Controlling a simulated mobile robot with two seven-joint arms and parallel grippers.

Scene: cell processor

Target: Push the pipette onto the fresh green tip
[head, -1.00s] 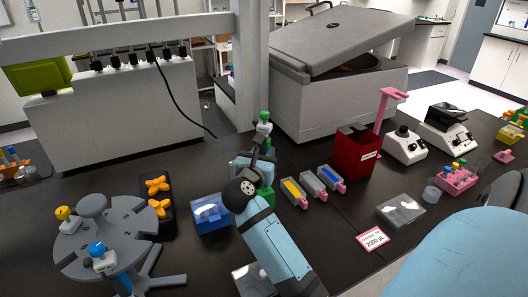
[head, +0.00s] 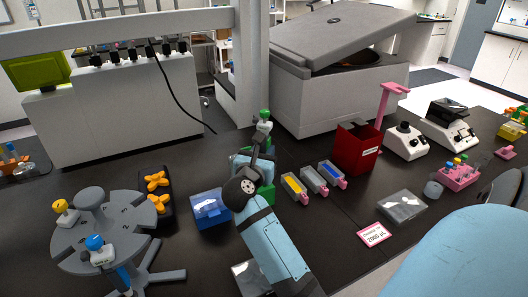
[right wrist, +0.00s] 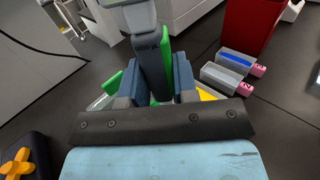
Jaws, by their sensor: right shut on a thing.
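My right gripper (head: 260,155) is shut on the green-topped pipette (head: 264,127), which stands roughly upright in its jaws. In the right wrist view the gripper (right wrist: 156,80) has its dark blue fingers on both sides of the grey pipette body (right wrist: 140,18). The green tip box (head: 266,194) is partly hidden behind my right gripper and wrist. Its green parts also show around the fingers in the right wrist view (right wrist: 111,83). The pipette's lower end and the tips are hidden, so I cannot tell whether they touch. My left gripper is not in view.
A blue tip box (head: 210,212) stands just left of my right arm. Yellow, grey and blue reservoirs (head: 313,182) and a red bin (head: 356,150) stand to the right. A grey pipette carousel (head: 105,225) is at left. A large centrifuge (head: 335,95) stands behind.

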